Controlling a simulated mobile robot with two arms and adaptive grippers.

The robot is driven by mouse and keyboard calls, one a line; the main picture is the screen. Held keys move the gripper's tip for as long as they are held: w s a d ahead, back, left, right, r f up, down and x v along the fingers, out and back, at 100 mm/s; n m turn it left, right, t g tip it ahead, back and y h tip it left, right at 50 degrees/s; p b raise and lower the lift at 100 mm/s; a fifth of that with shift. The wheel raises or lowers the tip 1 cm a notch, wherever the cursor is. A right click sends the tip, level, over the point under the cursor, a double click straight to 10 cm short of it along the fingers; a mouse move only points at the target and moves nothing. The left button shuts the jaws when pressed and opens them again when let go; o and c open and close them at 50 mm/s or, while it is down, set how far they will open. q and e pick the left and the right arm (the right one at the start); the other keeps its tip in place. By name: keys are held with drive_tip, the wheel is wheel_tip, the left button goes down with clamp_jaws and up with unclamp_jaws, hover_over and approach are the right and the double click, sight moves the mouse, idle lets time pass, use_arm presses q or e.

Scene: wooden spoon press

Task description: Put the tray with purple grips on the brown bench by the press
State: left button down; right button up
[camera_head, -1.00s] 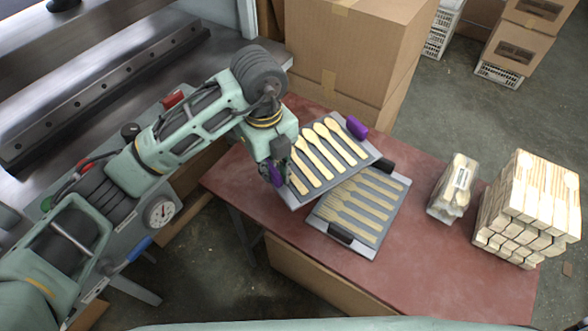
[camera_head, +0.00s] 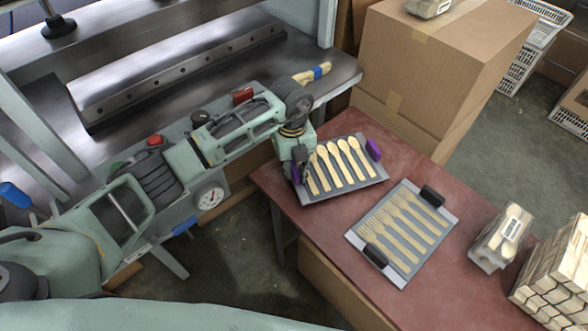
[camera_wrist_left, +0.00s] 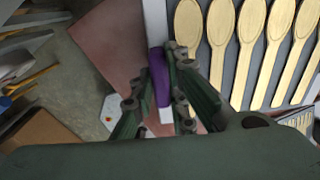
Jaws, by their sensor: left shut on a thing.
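The tray with purple grips (camera_head: 343,191) carries several wooden spoons and is over the far left part of the reddish-brown bench (camera_head: 440,292), beside the press (camera_head: 180,65). I cannot tell whether its whole underside touches the bench. My left gripper (camera_head: 299,172) is shut on the near-left purple grip, which shows between the fingers in the left wrist view (camera_wrist_left: 159,77). The other purple grip (camera_head: 373,149) is free at the tray's right end. My right gripper is not in view.
A tray with black grips (camera_head: 355,238) holding wooden forks lies to the right on the bench, apart from the purple-grip tray. A wrapped bundle (camera_head: 501,238) and stacked wooden pieces (camera_head: 560,275) stand further right. A large cardboard box (camera_head: 440,60) stands behind.

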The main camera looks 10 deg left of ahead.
use_arm(q)
drive_tip(key=shift+f, duration=0.85)
drive_tip(key=c, duration=1.7)
unclamp_jaws()
wheel_tip(320, 180, up, 12)
drive_tip(key=shift+a+r+b, duration=0.1)
drive_tip(key=shift+r+b, duration=0.05)
drive_tip(key=shift+b, duration=0.45)
